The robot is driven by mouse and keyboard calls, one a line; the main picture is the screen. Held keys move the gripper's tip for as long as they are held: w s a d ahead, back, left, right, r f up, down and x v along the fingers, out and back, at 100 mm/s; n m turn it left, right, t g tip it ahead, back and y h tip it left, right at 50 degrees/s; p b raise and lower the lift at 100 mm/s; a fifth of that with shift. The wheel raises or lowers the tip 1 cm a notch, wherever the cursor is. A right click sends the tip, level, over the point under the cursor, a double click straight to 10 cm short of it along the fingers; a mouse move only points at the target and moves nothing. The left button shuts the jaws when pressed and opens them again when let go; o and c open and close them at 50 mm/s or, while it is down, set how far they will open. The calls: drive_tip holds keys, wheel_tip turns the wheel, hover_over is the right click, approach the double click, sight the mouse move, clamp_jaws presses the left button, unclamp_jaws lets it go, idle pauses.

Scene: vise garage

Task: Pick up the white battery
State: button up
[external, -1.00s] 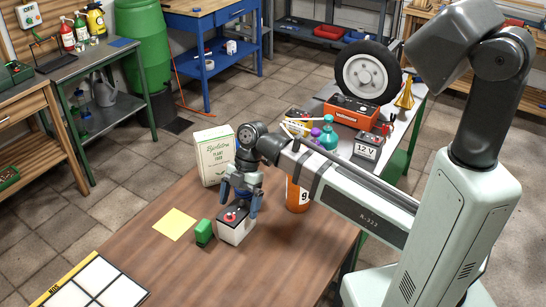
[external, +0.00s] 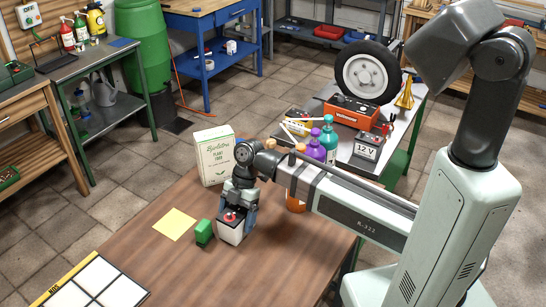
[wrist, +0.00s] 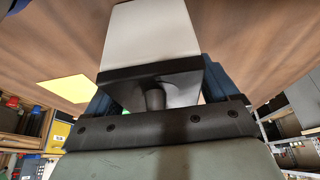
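The white battery (external: 230,234), a white box with a dark top and a red part on it, is at the front of the brown table, right of the green block. My gripper (external: 238,208) is over it, with its bluish fingers down along two opposite sides. In the wrist view the battery (wrist: 153,35) shows its white body and black top between the fingers (wrist: 158,88), which press against its sides. A dark post stands on its top. I cannot tell whether its base touches the table.
A green block (external: 204,232) stands close left of the battery, near a yellow paper (external: 174,224). A plant food box (external: 215,155) stands behind. An orange container (external: 296,196) and purple bottle (external: 316,147) are right, partly behind my arm.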

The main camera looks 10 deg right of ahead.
clamp_jaws()
idle(0.7)
